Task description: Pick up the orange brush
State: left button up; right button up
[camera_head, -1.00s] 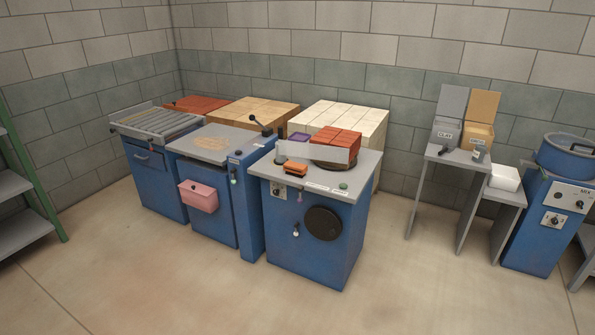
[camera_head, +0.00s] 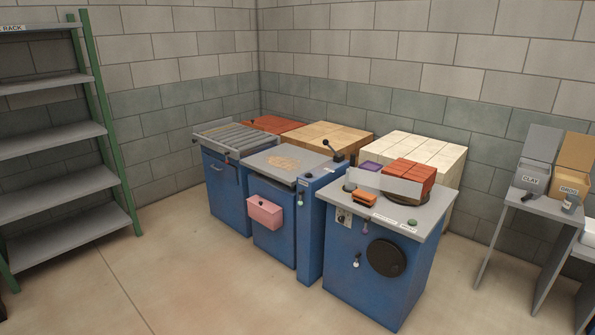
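A small orange block-like thing (camera_head: 364,198), which looks like the orange brush, lies on the grey top of the right-hand blue machine (camera_head: 390,210), near its front left edge. Its bristles are too small to make out. It is in front of a light grey upright plate (camera_head: 384,182) and apart from the red hollow bricks (camera_head: 410,176) behind that plate. Neither of my grippers shows in the head view.
Blue machines with a roller table (camera_head: 238,138) and a pink box (camera_head: 265,212) stand to the left. A green-framed rack (camera_head: 65,200) is at far left. Clay and grog bins (camera_head: 535,165) stand on a grey table at right. The front floor (camera_head: 230,290) is clear.

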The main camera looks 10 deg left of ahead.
aim_at(363, 198)
jog(key=i+l+u, duration=0.15)
jog(key=i+l, duration=0.95)
